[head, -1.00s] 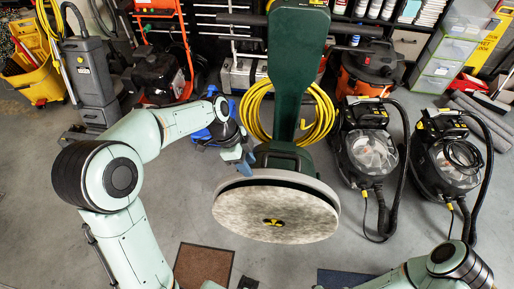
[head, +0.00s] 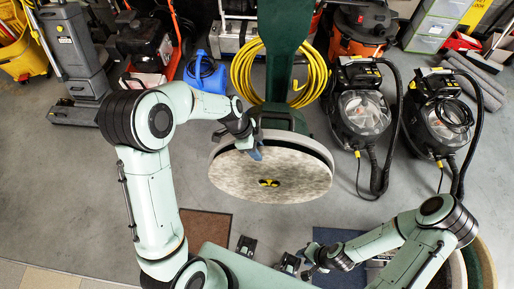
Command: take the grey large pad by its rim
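The grey large pad (head: 270,178) is a thick mottled disc with a black and yellow centre. It sits tilted on the dark green floor machine (head: 289,70), its face towards me. My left gripper (head: 254,148) is at the pad's upper rim, left of the machine's neck. A blue fingertip overlaps the upper part of the pad's face. Whether the fingers are closed on the rim is hidden. My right gripper (head: 310,266) is low, below the pad and apart from it; its fingers are too small to read.
Two black vacuums (head: 362,115) (head: 440,125) stand to the right. A blue container (head: 205,72) is behind my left arm. A brown mat (head: 205,228) and a blue mat (head: 335,237) lie on the floor.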

